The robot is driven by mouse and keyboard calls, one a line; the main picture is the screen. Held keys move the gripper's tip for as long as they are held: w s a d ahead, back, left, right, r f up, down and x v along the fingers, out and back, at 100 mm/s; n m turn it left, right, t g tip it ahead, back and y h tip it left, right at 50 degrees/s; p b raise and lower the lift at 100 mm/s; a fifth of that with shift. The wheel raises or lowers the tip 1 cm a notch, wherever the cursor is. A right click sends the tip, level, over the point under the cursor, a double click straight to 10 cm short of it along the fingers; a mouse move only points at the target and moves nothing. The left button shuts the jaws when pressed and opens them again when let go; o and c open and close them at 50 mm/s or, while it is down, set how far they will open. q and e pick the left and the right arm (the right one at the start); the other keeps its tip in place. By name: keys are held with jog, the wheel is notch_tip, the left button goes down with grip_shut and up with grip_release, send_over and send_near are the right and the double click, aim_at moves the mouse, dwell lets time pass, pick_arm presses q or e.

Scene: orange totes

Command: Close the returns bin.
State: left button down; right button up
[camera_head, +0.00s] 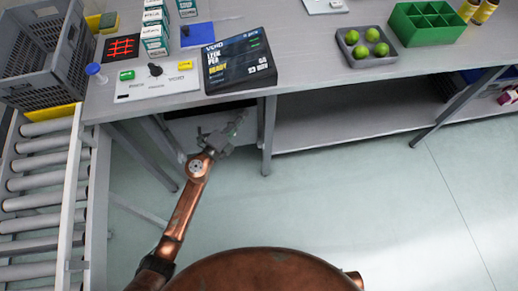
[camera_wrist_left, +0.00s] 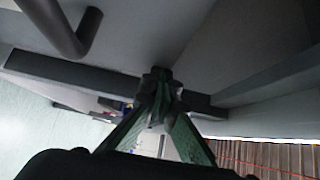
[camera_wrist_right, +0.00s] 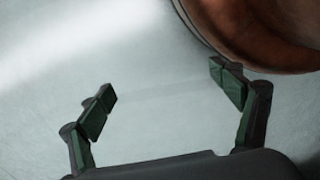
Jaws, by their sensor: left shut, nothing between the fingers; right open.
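No label marks the returns bin. A grey panel (camera_head: 190,130) shows below the table's front edge at left, and I cannot tell for sure that it is the bin or how far it stands open. My left gripper (camera_head: 238,122) is in front of it, under the table edge, its fingers shut and empty. In the left wrist view the closed fingertips (camera_wrist_left: 160,76) point at grey surfaces, and a dark bent bar handle (camera_wrist_left: 62,28) is at upper left. Contact cannot be told. My right gripper (camera_wrist_right: 162,82) is open and empty above the floor, near my copper-coloured base.
The table (camera_head: 330,80) bears a black sign box (camera_head: 238,62), a button panel (camera_head: 157,82), a tray of limes (camera_head: 350,58) and a green divided box (camera_head: 425,22). A grey crate (camera_head: 40,88) and roller conveyor (camera_head: 40,185) stand at left. The floor (camera_head: 330,210) is clear.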

pick_arm(q)
jog(key=shift+w+a+r, duration=0.15)
jog(key=shift+w+a, duration=0.05)
jog(key=shift+w, duration=0.4)
jog(key=shift+w+a+r, duration=0.1)
jog(key=shift+w+a, duration=0.1)
jog(key=shift+w, duration=0.35)
jog(key=s, duration=0.1)
jog(key=s+d+p, duration=0.1)
jog(key=s, duration=0.1)
jog(key=shift+s+f, duration=0.1)
jog(key=shift+s, duration=0.05)
jog(key=p+v, duration=0.2)
jog(key=v, duration=0.9)
jog(key=shift+d, duration=0.25)
pick_arm(e)
jog(key=s+d+f, duration=0.2)
jog(key=s+f, duration=0.3)
jog(key=f, duration=0.3)
jog(key=shift+s+d, duration=0.15)
jog(key=shift+s, duration=0.1)
pick_arm(q)
jog(key=shift+s+f, duration=0.15)
jog(key=shift+f, duration=0.1)
